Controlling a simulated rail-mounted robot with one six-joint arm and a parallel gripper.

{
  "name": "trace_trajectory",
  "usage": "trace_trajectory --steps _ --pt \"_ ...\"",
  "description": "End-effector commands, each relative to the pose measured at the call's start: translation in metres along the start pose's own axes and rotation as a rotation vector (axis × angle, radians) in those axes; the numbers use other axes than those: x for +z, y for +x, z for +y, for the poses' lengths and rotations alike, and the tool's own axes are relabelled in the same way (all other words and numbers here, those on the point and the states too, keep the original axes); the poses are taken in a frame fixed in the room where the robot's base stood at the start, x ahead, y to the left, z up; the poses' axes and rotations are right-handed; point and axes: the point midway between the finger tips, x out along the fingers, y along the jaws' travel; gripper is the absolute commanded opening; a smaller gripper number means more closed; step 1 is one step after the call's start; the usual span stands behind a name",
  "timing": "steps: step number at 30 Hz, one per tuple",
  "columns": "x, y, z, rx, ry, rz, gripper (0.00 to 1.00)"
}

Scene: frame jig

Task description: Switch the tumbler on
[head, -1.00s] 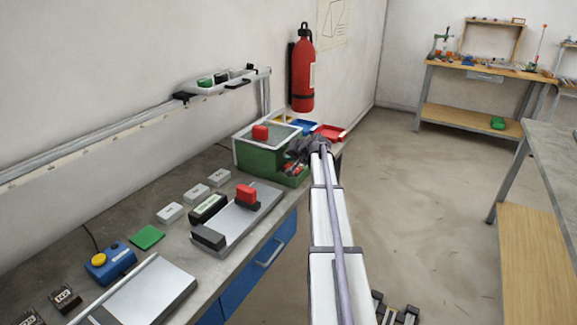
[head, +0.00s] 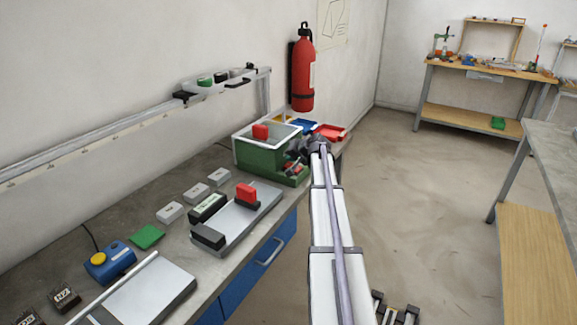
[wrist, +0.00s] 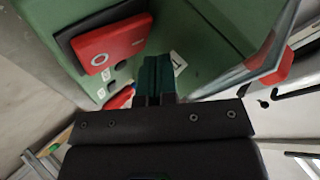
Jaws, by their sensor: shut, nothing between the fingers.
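The tumbler appears to be the green box (head: 243,157) with a pale rim and a red block (head: 260,132) on top, at the far end of the bench. In the wrist view its green wall (wrist: 205,35) fills the upper part. A red panel with a round pale mark (wrist: 112,45) sits on a dark plate there, with small black openings below it. Contact is unclear.
A clear lid edge with a red end (wrist: 275,72) is at the right in the wrist view. Blue and red trays (head: 330,131) stand behind the box. A grey tray with a red block (head: 247,194) lies nearer on the bench.

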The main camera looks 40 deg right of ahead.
Motion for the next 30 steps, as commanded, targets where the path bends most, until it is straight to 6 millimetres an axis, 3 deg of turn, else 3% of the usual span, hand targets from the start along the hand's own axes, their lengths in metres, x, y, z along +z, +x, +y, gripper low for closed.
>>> trace_trajectory --steps 30 --pt "0.0062 0.0084 0.0061 0.0 0.0 0.0 0.0"
